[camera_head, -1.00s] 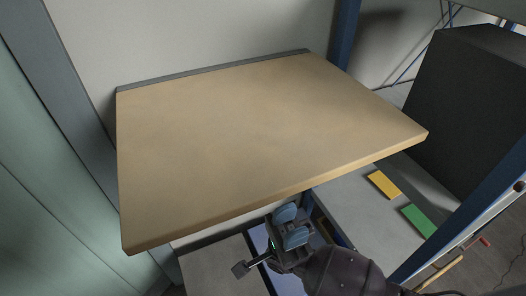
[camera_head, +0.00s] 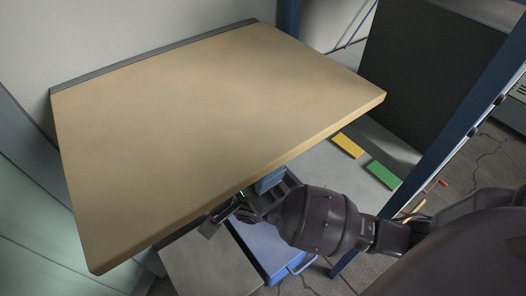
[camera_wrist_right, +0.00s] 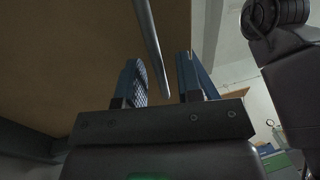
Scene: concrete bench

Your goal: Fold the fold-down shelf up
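The fold-down shelf (camera_head: 210,110) is a tan board lying roughly level, with a grey strip (camera_head: 155,56) along its back edge at the wall. My right gripper (camera_head: 243,197) is at the shelf's front edge, partly hidden beneath it. In the right wrist view the brown underside of the board (camera_wrist_right: 60,60) fills the left and middle. There my right gripper's blue fingers (camera_wrist_right: 160,66) stand apart. A grey rod (camera_wrist_right: 150,40) comes down from above into the gap between them; I cannot tell whether it touches a finger. My left gripper is out of view.
A yellow block (camera_head: 348,145) and a green block (camera_head: 384,174) lie on a grey surface right of the shelf. A large dark box (camera_head: 425,70) and a blue post (camera_head: 470,125) stand at the right. A blue box (camera_head: 262,240) is below the front edge.

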